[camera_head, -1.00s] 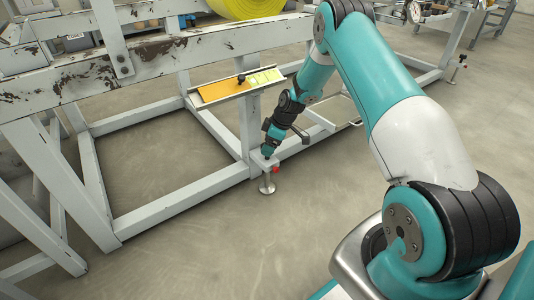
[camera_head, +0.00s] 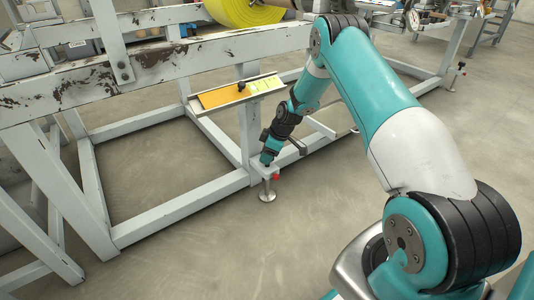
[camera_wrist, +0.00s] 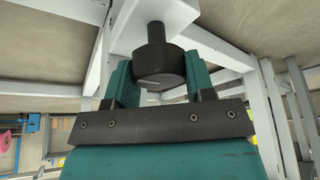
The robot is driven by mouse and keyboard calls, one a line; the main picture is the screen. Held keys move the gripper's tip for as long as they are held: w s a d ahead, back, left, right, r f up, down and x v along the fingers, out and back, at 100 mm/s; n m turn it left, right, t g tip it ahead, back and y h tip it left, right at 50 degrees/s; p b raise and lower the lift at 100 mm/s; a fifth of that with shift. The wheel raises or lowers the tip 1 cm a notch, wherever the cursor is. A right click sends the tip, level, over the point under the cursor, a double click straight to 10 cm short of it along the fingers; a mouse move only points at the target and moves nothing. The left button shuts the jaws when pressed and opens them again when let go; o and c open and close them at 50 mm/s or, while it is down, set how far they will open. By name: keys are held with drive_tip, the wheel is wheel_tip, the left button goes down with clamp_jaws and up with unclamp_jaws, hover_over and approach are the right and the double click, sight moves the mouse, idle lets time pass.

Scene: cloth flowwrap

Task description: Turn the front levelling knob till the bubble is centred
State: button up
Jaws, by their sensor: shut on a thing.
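My gripper (camera_wrist: 158,85) is shut on a dark round knob (camera_wrist: 159,62) in the wrist view, one teal finger on each side. The knob sits on a short stem below a pale frame member. In the head view my gripper (camera_head: 266,158) is at the front corner of the frame, right above the levelling foot (camera_head: 267,194), which has a round metal base on the floor. The knob is hidden there by the gripper. A red part (camera_head: 277,177) shows beside the foot. I cannot make out a bubble in either view.
The pale, worn steel frame (camera_head: 180,203) surrounds the corner. A sloped tray with an orange panel (camera_head: 220,96), a yellow-green panel and a small black knob is fixed above. A yellow roll (camera_head: 245,12) lies at the back. Another foot (camera_head: 452,86) stands at far right. Front floor is clear.

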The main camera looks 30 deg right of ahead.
drive_tip(key=shift+r, duration=0.15)
drive_tip(key=m+h+p, duration=0.1)
drive_tip(key=m+p, duration=0.2)
drive_tip(key=p, duration=0.1)
drive_tip(key=shift+r+t, duration=0.15)
drive_tip(key=shift+t, duration=0.25)
drive_tip(key=m+p, duration=0.2)
drive_tip(key=m+h+p, duration=0.1)
drive_tip(key=m+p, duration=0.1)
drive_tip(key=shift+m+t+h, duration=0.3)
drive_tip(key=m+h+p, duration=0.1)
drive_tip(key=m+p, duration=0.1)
drive_tip(key=m, duration=0.1)
drive_tip(key=shift+m, duration=0.3)
drive_tip(key=shift+f+m+h+p, duration=0.25)
drive_tip(key=shift+m+h+p, duration=0.4)
drive_tip(key=shift+m, duration=0.95)
drive_tip(key=o, duration=0.9)
